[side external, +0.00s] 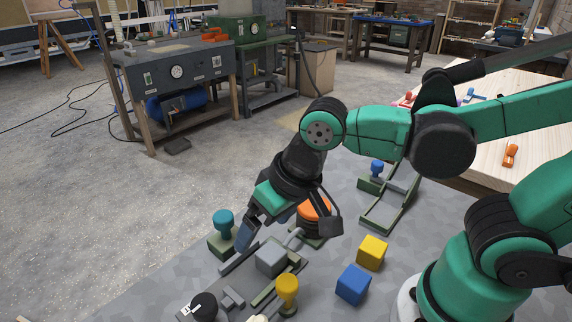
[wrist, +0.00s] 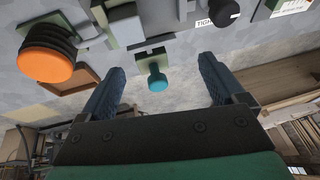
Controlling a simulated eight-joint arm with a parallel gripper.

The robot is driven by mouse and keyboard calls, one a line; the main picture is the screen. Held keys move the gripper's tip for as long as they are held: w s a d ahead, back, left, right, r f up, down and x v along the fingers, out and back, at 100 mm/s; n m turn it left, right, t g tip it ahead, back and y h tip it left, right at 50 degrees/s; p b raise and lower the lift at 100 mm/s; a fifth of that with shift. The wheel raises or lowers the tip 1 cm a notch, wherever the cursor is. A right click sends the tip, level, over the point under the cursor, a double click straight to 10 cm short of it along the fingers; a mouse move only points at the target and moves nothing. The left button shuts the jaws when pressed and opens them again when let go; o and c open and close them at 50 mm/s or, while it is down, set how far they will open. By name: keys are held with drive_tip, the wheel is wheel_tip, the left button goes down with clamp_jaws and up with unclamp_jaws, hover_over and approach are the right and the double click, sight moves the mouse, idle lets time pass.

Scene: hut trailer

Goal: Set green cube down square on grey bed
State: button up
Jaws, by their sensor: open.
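My gripper (side external: 246,236) points down and to the left over the grey work surface, just right of a teal knob on a green base. In the wrist view my gripper (wrist: 162,65) has its two fingers wide apart with nothing held. I cannot make out a plain green cube in either view. A grey block (side external: 270,257) sits on a grey fixture (side external: 208,297) with green strips, below and right of the fingers; I take this fixture as the grey bed, but cannot be sure.
The teal knob (side external: 223,222) appears between the fingers in the wrist view (wrist: 157,80), apart from them. An orange knob (side external: 314,209) stands behind my gripper. A yellow knob (side external: 287,289) and black knob (side external: 204,305) stand in front. A yellow cube (side external: 372,252) and blue cube (side external: 353,285) lie right.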

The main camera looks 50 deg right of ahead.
drive_tip(key=s+a+g, duration=0.1)
drive_tip(key=a, duration=0.1)
drive_tip(key=s+a+f, duration=0.1)
drive_tip(key=s+a, duration=0.1)
drive_tip(key=a, duration=0.1)
drive_tip(key=s+a+f+g, duration=0.1)
drive_tip(key=s+a, duration=0.1)
drive_tip(key=a, duration=0.1)
drive_tip(key=shift+a+f+g, duration=0.1)
drive_tip(key=shift+f+g, duration=0.05)
drive_tip(key=shift+g, duration=0.15)
drive_tip(key=shift+g+h, duration=0.8)
drive_tip(key=shift+h, duration=0.1)
drive_tip(key=s+a+f, duration=0.1)
drive_tip(key=s, duration=0.1)
drive_tip(key=s+a, duration=0.2)
drive_tip(key=s+a+f, duration=0.1)
drive_tip(key=s+a, duration=0.1)
drive_tip(key=s, duration=0.1)
drive_tip(key=shift+f, duration=3.1)
clamp_jaws()
